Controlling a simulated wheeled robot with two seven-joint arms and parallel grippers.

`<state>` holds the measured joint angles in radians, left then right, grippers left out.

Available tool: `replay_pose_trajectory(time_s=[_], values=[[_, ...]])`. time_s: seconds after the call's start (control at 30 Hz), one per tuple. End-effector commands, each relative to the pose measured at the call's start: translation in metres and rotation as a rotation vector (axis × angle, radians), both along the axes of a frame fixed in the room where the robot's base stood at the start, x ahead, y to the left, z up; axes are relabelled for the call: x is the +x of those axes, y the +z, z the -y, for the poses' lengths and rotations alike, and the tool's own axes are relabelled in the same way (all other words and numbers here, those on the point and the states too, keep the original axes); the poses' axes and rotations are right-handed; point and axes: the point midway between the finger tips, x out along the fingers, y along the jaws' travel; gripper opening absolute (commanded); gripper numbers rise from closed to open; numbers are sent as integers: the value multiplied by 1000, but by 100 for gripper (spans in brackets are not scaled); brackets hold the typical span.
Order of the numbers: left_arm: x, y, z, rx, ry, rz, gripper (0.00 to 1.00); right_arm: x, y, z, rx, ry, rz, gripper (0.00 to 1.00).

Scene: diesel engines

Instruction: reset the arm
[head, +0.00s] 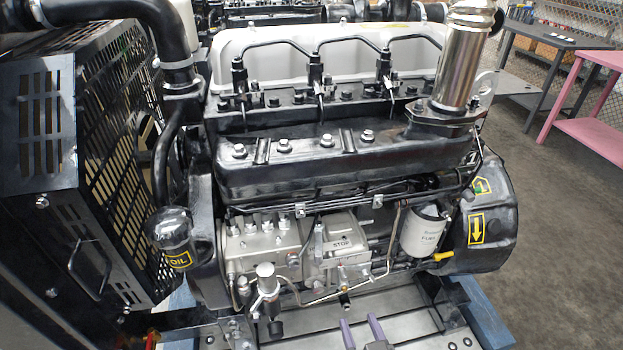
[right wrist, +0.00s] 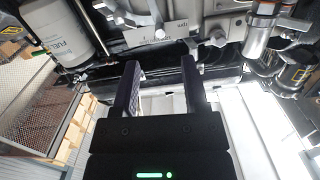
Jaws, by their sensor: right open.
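My right gripper (head: 362,328) shows at the bottom edge of the head view as two purple-grey fingertips, spread apart with nothing between them. In the right wrist view my right gripper (right wrist: 161,88) is open and empty, its two dark fingers pointing towards the lower side of the engine. The diesel engine (head: 340,155) fills the middle of the head view. The gripper is in front of and below the engine's pump block marked STOP (head: 343,245), apart from it. My left gripper is not in view.
A black slotted radiator guard (head: 120,130) stands at the left. A white fuel filter (head: 422,232) and a yellow-handled dipstick (head: 443,256) are at the engine's lower right. A pink table (head: 598,135) and a grey table (head: 555,38) stand at the back right. Open floor (head: 570,240) lies at the right.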

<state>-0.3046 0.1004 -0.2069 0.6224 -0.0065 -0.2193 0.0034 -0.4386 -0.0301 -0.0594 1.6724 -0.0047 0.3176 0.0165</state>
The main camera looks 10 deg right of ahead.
Motion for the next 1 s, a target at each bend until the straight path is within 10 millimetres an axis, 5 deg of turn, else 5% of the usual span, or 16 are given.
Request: replay_pose_trajectory(time_s=[0.17,0.4,0.73,1.0], values=[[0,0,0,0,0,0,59,-10,-12,1,-58,54,-383,57],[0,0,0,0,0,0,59,-56,-14,4,-129,101,-809,57],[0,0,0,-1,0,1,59,-129,8,14,-208,137,-1218,57],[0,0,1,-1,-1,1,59,-128,-77,13,-218,147,-1283,57]])
